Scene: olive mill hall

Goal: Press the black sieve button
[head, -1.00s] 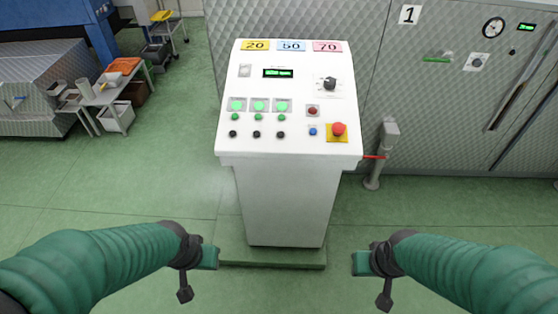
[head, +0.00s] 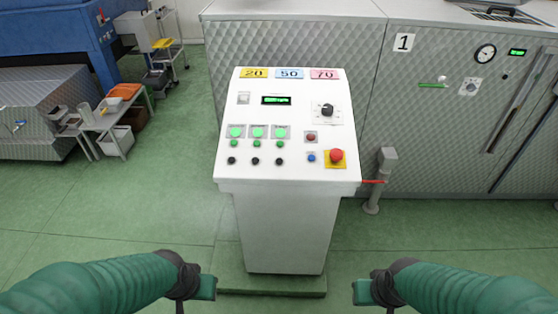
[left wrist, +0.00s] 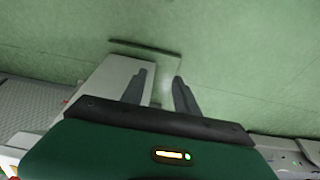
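A white control console (head: 285,235) stands in front of me, centred in the head view. Its sloped panel has a row of three black buttons: left (head: 232,160), middle (head: 255,161) and right (head: 280,161). Green buttons and lit green squares sit above them. The labels are too small to read, so I cannot tell which black button is the sieve's. My left gripper (left wrist: 159,85) is open and empty in the left wrist view, its two fingers apart. My right gripper (head: 366,291) is low in the head view, its fingers not visible. Both are apart from the panel.
The panel also has a red emergency button (head: 337,156), a blue button (head: 311,158), a dark knob (head: 327,110) and a small display (head: 276,100). A grey post (head: 386,175) with a red handle stands right of the console.

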